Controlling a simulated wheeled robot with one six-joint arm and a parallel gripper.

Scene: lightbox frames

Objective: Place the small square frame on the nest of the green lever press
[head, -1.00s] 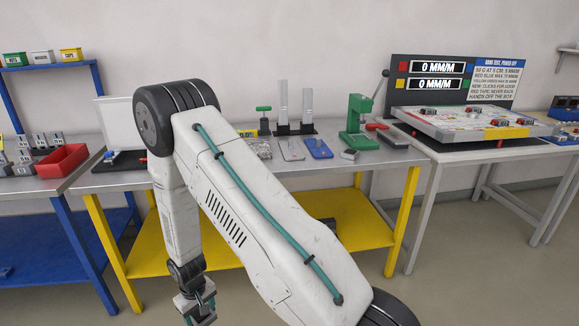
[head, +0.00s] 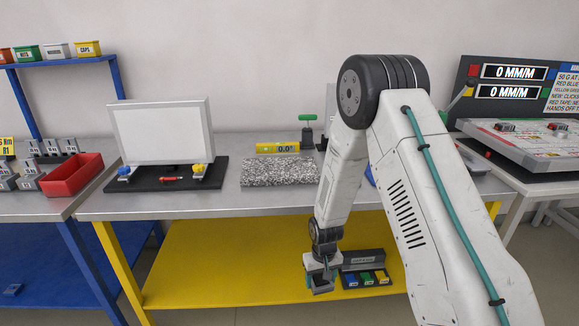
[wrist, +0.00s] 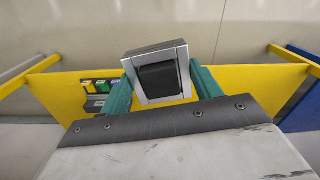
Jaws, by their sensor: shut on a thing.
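My gripper (wrist: 158,84), with teal fingers, is shut on a small square frame (wrist: 156,55), silver with a dark middle, in the wrist view. The frame is tilted in the fingers. In the head view my gripper (head: 322,272) hangs low, in front of the bench and below its top. The frame is too small there to make out well.
The grey bench top (head: 215,205) holds a white panel (head: 160,133), a speckled granite block (head: 280,172) and a yellow level (head: 277,148). A tray of coloured blocks (head: 366,280) lies on the yellow lower shelf (head: 220,265). A red bin (head: 72,175) stands left.

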